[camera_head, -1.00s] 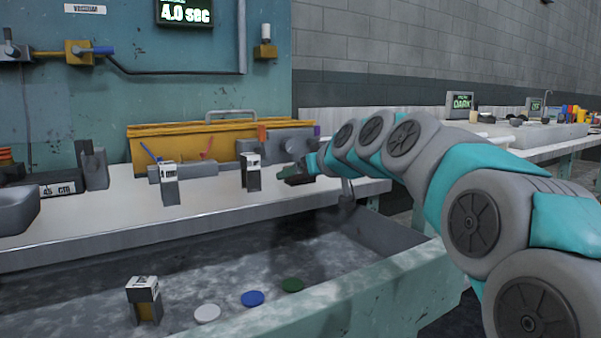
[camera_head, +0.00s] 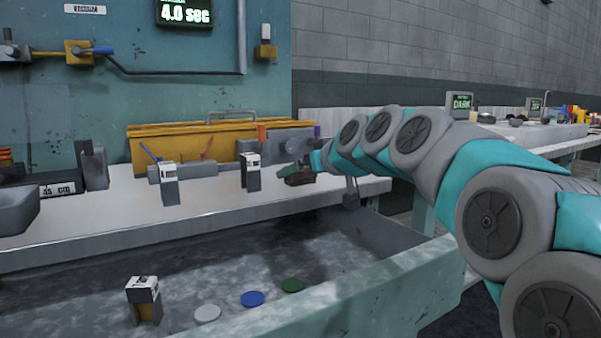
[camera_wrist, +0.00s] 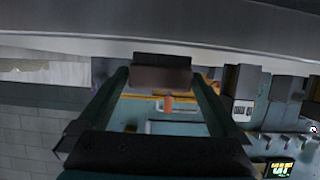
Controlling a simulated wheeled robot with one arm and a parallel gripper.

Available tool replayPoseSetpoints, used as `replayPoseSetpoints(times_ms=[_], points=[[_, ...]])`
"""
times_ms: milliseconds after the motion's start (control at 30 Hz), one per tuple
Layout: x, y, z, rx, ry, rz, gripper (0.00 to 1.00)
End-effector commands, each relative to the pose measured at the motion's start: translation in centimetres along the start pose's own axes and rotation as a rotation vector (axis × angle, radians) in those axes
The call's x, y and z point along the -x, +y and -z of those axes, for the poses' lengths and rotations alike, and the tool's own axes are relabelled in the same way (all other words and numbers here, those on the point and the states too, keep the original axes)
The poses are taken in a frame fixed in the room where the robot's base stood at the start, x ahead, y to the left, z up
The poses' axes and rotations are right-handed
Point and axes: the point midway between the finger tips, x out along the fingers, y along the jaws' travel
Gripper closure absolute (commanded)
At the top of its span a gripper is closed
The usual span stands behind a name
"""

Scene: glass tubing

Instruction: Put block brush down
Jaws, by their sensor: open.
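A dark brownish block (camera_wrist: 162,78), likely the block brush, lies ahead of my gripper (camera_wrist: 160,72) in the wrist view, between the two spread finger ends. In the head view, a small dark, reddish block (camera_head: 299,179) sits low at the bench's front right part, just left of my arm's end. My gripper (camera_head: 308,168) is right beside it, small and partly hidden by my arm. I cannot tell whether the fingers touch the block.
The pale bench (camera_head: 215,200) has two small upright grey holders (camera_head: 169,190) (camera_head: 251,178) to the left. A yellow case (camera_head: 195,140) and a grey box stand behind. Below is a grey trough (camera_head: 240,255) with white, blue and green discs and another small holder (camera_head: 144,300).

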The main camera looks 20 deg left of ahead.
Motion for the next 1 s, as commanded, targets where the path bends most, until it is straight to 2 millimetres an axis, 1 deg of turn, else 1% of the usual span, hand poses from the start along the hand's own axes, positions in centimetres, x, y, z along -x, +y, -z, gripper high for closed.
replayPoseSetpoints(times_ms=[33,167,400,567,700,1000], points=[[0.8,0.0,0.1,0.000,0.003,-0.001,0.00],[2.9,0.0,0.1,0.001,0.004,-0.002,0.00],[7.5,0.0,0.0,0.000,0.002,-0.002,0.00],[9.9,0.0,0.0,0.000,0.002,0.000,0.00],[10.7,0.0,0.0,0.000,0.000,0.000,0.00],[10.7,0.0,0.1,0.000,-0.001,0.000,0.00]])
